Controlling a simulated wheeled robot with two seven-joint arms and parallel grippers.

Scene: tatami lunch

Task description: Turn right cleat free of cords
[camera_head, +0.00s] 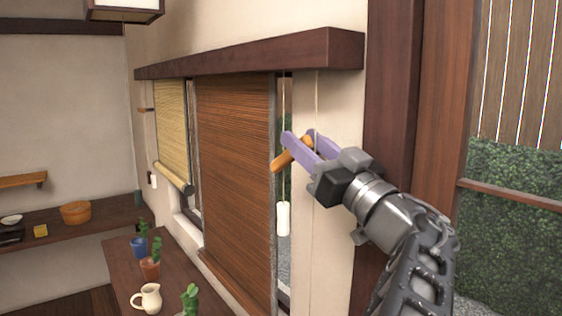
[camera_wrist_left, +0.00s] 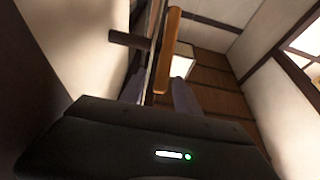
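The right cleat (camera_head: 282,164) is an orange-brown bar on the pale wall strip right of the brown blind (camera_head: 235,170). It slants up to the right in the head view. My left gripper (camera_head: 298,138), with lilac fingers, is at the cleat with one finger on each side of the bar. In the left wrist view the bar (camera_wrist_left: 168,50) stands between the spread fingers, nearer the right one; contact is unclear. A thin pale cord (camera_head: 317,95) hangs down towards the cleat; whether it wraps the bar is hidden. My right gripper is not in view.
A dark wooden ledge (camera_head: 250,55) juts out above the blinds. A white cord weight (camera_head: 283,218) hangs below the cleat. A second cleat (camera_head: 146,109) is by the yellow blind (camera_head: 172,130). A counter with potted plants and a cream jug (camera_head: 147,298) stands at lower left.

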